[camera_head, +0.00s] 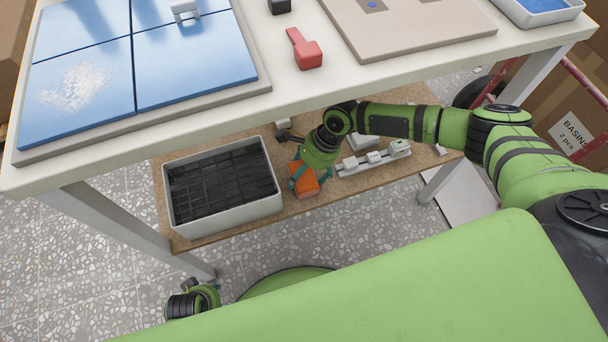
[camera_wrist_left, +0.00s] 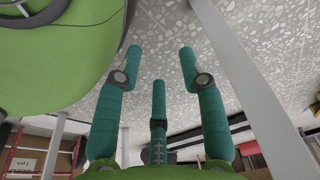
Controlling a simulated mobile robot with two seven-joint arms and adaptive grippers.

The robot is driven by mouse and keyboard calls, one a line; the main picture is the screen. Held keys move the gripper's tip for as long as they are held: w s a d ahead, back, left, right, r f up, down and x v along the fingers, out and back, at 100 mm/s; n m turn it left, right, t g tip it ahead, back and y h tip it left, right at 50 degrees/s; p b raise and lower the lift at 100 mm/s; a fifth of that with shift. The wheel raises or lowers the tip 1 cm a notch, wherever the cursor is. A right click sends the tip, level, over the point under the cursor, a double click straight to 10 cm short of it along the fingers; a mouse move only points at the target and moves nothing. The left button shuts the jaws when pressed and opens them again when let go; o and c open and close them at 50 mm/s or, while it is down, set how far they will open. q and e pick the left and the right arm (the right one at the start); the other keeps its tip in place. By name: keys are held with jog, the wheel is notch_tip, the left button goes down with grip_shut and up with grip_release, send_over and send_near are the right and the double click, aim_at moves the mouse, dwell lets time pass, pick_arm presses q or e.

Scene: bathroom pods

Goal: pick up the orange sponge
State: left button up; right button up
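The orange sponge (camera_head: 304,183) is at the lower wooden shelf under the table, right of the grey crate. My right gripper (camera_head: 305,184) reaches down to it, with teal fingers on either side of the sponge. I cannot tell whether the fingers press on it or whether the sponge is clear of the shelf. In the left wrist view, my left gripper (camera_wrist_left: 160,58) is open and empty, its teal fingers apart above the speckled floor. The sponge does not show in that view.
The grey crate (camera_head: 275,204) holds dark tiles. A white rail with small blocks (camera_head: 374,158) lies right of the sponge. The white tabletop edge (camera_head: 330,85) overhangs the shelf. A table leg (camera_head: 130,228) stands at front left. A red tool (camera_head: 305,50) lies on top.

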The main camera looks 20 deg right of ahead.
jog(key=shift+c, duration=0.9)
jog(key=shift+s, duration=0.1)
